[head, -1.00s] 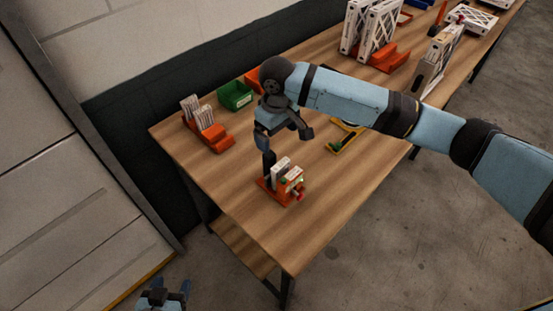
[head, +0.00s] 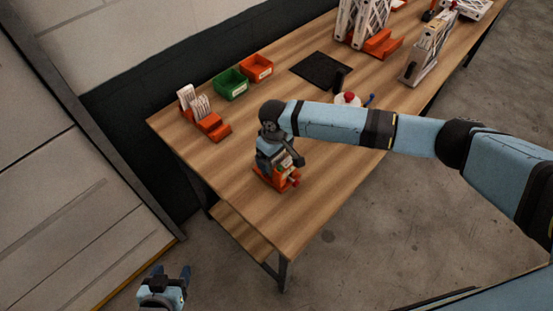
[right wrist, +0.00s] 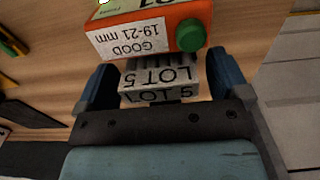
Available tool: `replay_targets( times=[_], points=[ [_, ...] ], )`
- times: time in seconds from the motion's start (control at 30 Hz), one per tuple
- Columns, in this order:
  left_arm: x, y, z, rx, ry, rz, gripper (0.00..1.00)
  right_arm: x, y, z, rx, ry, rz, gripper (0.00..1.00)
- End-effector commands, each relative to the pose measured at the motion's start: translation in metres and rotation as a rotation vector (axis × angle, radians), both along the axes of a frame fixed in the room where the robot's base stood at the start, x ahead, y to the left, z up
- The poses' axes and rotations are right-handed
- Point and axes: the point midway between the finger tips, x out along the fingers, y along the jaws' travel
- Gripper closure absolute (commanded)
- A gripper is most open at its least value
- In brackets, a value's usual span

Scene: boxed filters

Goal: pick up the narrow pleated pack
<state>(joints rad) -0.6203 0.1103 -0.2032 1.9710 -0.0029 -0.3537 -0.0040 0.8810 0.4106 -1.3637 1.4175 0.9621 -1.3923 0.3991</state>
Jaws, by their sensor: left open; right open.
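In the right wrist view, a small pale block marked "LOT 5" (right wrist: 160,76), apparently the narrow pleated pack, lies between the fingers of my right gripper (right wrist: 160,70). The fingers are open, one on each side, with a visible gap. The pack's pleats are not clear here. In the head view my right gripper (head: 274,163) is over the small orange holder (head: 264,181) near the table's front corner and hides most of it. My left gripper (head: 172,276) is open and empty, low at the bottom left, away from the table.
An orange box labelled "GOOD 19-21 mm" (right wrist: 140,38) with a green knob (right wrist: 190,36) is just beyond the pack. An orange rack with white packs (head: 212,126), green bin (head: 230,84), orange bin (head: 257,68) and black mat (head: 321,69) stand farther back. Bare wood surrounds the holder.

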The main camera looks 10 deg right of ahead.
Motion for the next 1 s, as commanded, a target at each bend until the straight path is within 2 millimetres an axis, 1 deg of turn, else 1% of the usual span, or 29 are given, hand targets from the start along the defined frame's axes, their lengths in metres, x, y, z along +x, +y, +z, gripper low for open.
replay_targets(
  times=[0.1,0.27,0.37,0.4,0.47,0.5,0.57,0.6,0.83,1.0],
  points=[
    [0.001,-0.002,-0.003,-0.009,0.006,0.009,0.37,0.000,0.000,-0.005,0.000,0.000,0.000,0.06],
    [-0.001,0.000,-0.007,-0.004,0.013,0.009,0.37,0.000,0.000,-0.005,0.000,0.000,0.000,0.06],
    [-0.001,0.000,-0.007,-0.002,0.014,0.008,0.37,0.000,0.000,-0.005,0.000,0.000,0.000,0.27],
    [-0.002,0.001,-0.007,-0.002,0.014,0.007,0.37,0.000,0.000,-0.005,0.000,0.000,0.000,0.36],
    [-0.002,0.001,-0.007,-0.001,0.014,0.006,0.37,0.000,0.000,-0.005,0.000,0.000,0.000,0.50],
    [-0.002,0.001,-0.006,-0.001,0.014,0.006,0.37,0.000,0.000,-0.005,0.000,0.000,0.000,0.59],
    [-0.003,0.001,-0.006,-0.001,0.013,0.006,0.37,0.000,0.000,-0.005,0.000,0.000,0.000,0.59],
    [-0.003,0.001,-0.005,-0.002,0.012,0.006,0.37,0.000,0.000,-0.004,0.000,0.000,0.000,0.63],
    [-0.002,0.000,-0.003,-0.003,0.009,0.005,0.37,0.000,0.000,-0.003,0.000,0.000,0.000,0.63],
    [-0.003,0.000,-0.005,0.001,0.006,0.000,0.37,0.001,0.001,0.008,0.003,-0.002,0.000,0.63]
  ],
)
